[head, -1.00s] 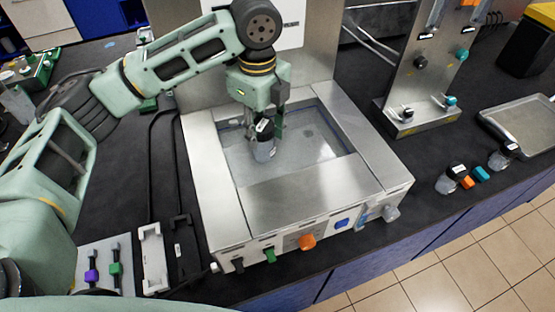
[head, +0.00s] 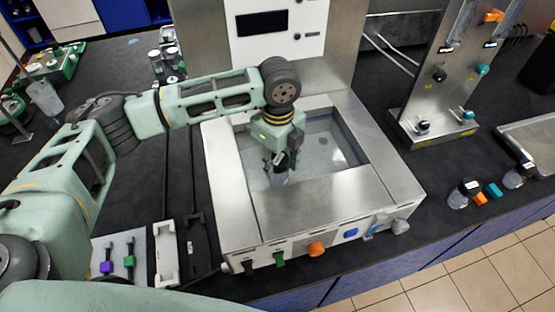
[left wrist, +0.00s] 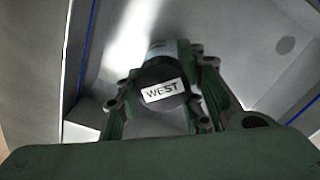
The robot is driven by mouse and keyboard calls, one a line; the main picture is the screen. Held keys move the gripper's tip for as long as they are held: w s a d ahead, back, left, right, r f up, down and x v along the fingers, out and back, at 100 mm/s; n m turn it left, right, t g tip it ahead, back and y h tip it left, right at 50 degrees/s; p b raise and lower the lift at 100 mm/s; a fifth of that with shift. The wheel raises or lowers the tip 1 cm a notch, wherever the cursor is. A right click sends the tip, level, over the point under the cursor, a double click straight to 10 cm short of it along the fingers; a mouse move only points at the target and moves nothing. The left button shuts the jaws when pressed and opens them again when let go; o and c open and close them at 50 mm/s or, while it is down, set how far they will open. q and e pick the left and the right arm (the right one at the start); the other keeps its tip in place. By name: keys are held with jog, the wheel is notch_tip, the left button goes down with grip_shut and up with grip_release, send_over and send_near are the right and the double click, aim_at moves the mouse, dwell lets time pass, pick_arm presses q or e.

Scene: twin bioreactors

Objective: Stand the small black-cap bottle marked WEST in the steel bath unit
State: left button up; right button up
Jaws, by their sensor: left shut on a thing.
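The small bottle marked WEST (left wrist: 163,92) has a black cap with a white label, seen from above between the fingers in the left wrist view. My left gripper (head: 279,163) is shut on it. In the head view the bottle (head: 280,177) hangs upright or nearly so inside the opening of the steel bath unit (head: 305,213), toward the basin's left side. I cannot tell whether its base touches the basin floor. My right gripper is not in view.
Two other small black-cap bottles (head: 463,194) (head: 519,174) stand on the counter at the right, near orange and teal pieces (head: 493,190). A steel upright stand (head: 430,128) is behind them. The right part of the basin (head: 325,148) is free.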

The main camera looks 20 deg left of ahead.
pick_arm(q)
jog(key=o, duration=1.3)
jog(key=shift+r, duration=0.5)
notch_tip(320, 180, up, 11)
jog(key=b, duration=0.3)
jog(key=shift+r, duration=0.1)
